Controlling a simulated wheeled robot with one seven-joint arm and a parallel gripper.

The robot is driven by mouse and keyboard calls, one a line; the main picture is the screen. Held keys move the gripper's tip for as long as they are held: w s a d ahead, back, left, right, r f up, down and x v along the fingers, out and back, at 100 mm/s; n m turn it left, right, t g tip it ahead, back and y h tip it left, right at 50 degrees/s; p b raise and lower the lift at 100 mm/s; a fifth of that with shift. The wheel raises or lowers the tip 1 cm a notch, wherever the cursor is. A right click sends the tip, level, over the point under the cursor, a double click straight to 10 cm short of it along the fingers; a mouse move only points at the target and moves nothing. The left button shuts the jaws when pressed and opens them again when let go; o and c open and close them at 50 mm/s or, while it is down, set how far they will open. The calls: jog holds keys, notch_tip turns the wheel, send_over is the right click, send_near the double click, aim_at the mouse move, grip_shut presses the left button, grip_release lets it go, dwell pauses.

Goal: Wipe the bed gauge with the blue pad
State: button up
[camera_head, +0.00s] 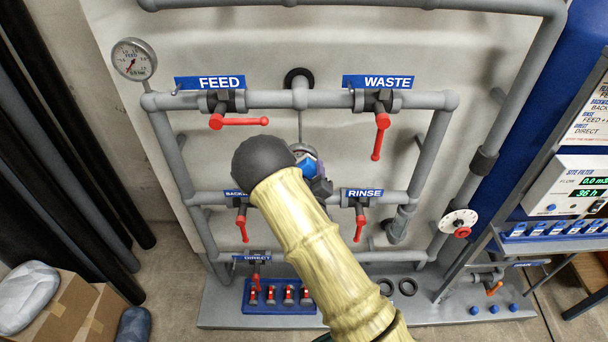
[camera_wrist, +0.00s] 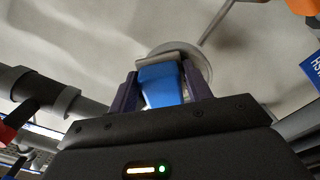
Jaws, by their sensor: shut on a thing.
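The blue pad (camera_head: 307,167) is held in my gripper (camera_head: 314,176), in front of the middle of the pipe panel. In the wrist view the blue pad (camera_wrist: 160,86) sits between the two dark fingers of my gripper (camera_wrist: 162,90), which are shut on it. A round gauge (camera_head: 302,149) shows just above the pad, below the black ring. It is probably the bed gauge. Its pale disc also shows behind the pad in the wrist view (camera_wrist: 196,54). The pad overlaps it; I cannot tell whether they touch. My arm and the pad hide the gauge's lower part.
The FEED gauge (camera_head: 133,58) is at the upper left. Red valve handles for FEED (camera_head: 238,122), WASTE (camera_head: 380,137) and RINSE (camera_head: 359,220) stand out from the grey pipes around my arm. A blue rack (camera_head: 279,308) with several red-topped items is low in front.

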jog(key=shift+d, duration=0.7)
jog(key=shift+w+b, duration=0.1)
jog(key=shift+b, duration=0.35)
jog(key=shift+r, duration=0.1)
jog(key=shift+a+b, duration=0.45)
jog(key=shift+a, duration=1.55)
jog(key=a+b, duration=0.1)
jog(key=a, duration=0.2)
jog(key=shift+a, duration=0.3)
jog(key=shift+w, duration=0.15)
